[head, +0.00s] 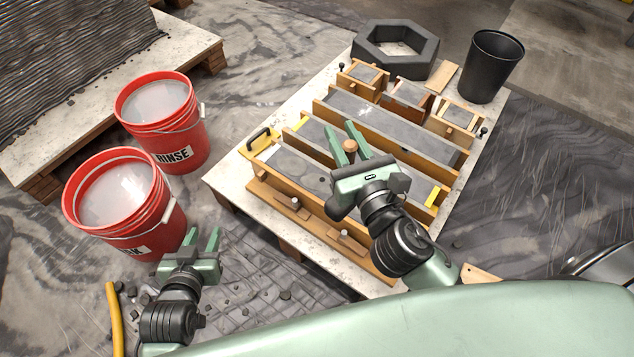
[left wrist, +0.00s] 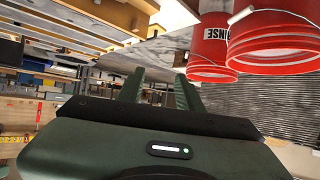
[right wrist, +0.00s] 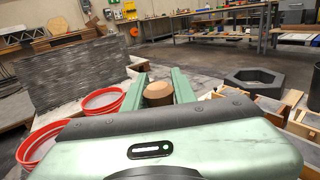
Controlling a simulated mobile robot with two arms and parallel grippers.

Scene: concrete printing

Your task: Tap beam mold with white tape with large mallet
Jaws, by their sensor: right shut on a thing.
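Three long wooden beam molds filled with grey concrete lie side by side on the pale table. The front mold (head: 295,172) has a pale patch at its left end that may be white tape. The middle mold (head: 313,131) has yellow at its ends, and the back mold (head: 400,125) lies behind it. My right gripper (head: 355,140) is above the front and middle molds, shut on the mallet's wooden handle (right wrist: 158,93). A dark rounded part, probably the mallet head, shows below it; contact with a mold cannot be told. My left gripper (head: 205,240) is open and empty beside the table.
Two red buckets (head: 180,145) stand left of the table. A yellow float (head: 258,140) lies at its left corner. Small cube molds (head: 408,95), a dark hexagonal ring (head: 395,48) and a black bin (head: 492,65) are at the back.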

